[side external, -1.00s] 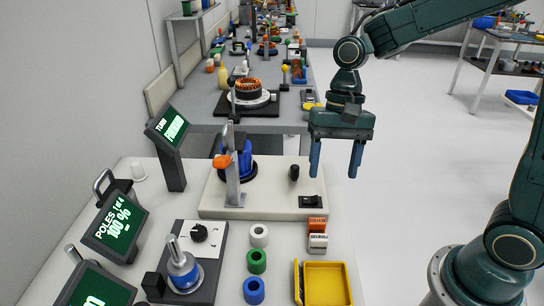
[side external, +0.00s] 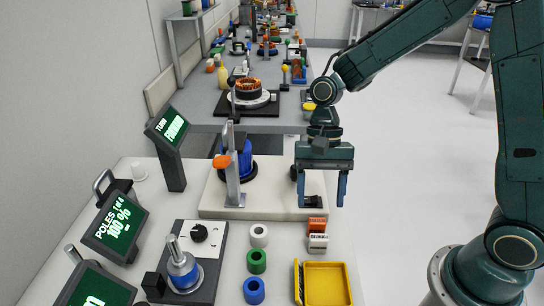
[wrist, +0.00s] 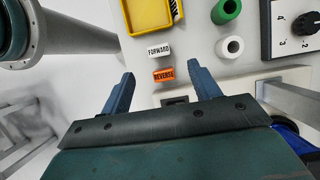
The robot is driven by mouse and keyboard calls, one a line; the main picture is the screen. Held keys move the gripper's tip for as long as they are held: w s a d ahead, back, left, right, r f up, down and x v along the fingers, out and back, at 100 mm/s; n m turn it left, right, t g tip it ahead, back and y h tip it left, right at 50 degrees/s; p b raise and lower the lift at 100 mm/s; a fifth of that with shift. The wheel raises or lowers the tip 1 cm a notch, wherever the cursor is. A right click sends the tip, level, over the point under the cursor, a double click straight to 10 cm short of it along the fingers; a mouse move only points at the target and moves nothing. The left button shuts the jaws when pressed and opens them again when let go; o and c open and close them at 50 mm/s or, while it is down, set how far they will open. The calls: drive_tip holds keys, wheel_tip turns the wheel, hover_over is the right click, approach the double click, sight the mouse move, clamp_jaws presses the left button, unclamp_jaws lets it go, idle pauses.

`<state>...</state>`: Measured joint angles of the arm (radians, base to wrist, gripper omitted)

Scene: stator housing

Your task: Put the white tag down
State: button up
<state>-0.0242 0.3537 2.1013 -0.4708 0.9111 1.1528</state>
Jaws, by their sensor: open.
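The white tag (side external: 317,243), a small block lettered FORWARD in the wrist view (wrist: 158,52), rests on the light bench just in front of an orange tag (side external: 317,226) lettered REVERSE (wrist: 163,75). My gripper (side external: 321,203) is open and empty, above the right end of the cream base plate. It is behind both tags in the side view. In the wrist view its fingertips (wrist: 162,76) frame the orange tag, and the white tag lies beyond them. Nothing is held.
A yellow tray (side external: 328,284) sits in front of the tags. White (side external: 258,235), green (side external: 256,261) and blue (side external: 254,291) rings stand to the left. A dial plate (side external: 199,234) is further left.

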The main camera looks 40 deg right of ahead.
sight(319, 237)
drive_tip(key=shift+x, duration=2.5)
drive_tip(key=shift+x, duration=2.55)
drive_tip(key=shift+s, duration=0.15)
drive_tip(key=c, duration=1.1)
drive_tip(key=shift+r, duration=0.1)
drive_tip(key=shift+c, duration=0.2)
wheel_tip(319, 237, up, 20)
